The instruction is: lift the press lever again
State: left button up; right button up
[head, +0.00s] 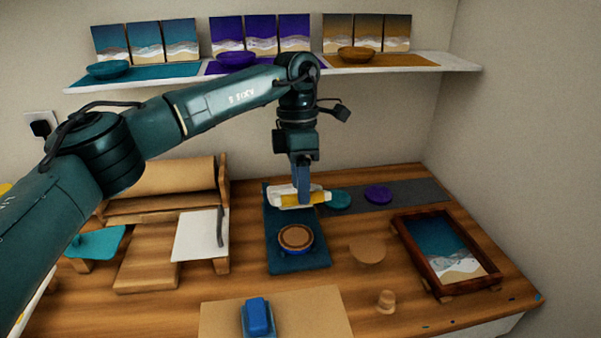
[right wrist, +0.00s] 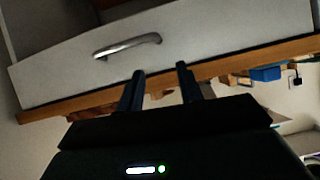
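The press has a dark teal base (head: 283,265) on the wooden worktop. A brown round disc in a blue holder (head: 295,238) sits on its front part. Behind it lies a white piece (head: 283,196) with a yellow bar (head: 320,197), which looks like the lever, roughly level. My left gripper (head: 303,199) points straight down at the yellow bar, fingers touching or just in front of it. Its fingers overlap in this view, so I cannot tell whether they grip it. My right gripper (right wrist: 160,68) is open and empty, below a white drawer front in the right wrist view.
A dark mat (head: 405,193) holds a teal disc (head: 339,199) and a purple disc (head: 378,193). A framed wave picture (head: 443,250) lies right. A blue block (head: 258,317) stands in front. A shelf (head: 440,66) spans the back wall. The drawer handle (right wrist: 127,46) shows near my right gripper.

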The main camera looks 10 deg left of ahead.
pick_arm(q)
notch_tip(320, 180, up, 13)
jog(key=w+p, duration=0.1)
jog(key=w, duration=0.1)
jog(key=shift+w+a, duration=0.2)
jog(key=shift+a, duration=0.2)
pick_arm(e)
jog(key=shift+s+d+r, duration=0.1)
jog(key=shift+s, duration=0.1)
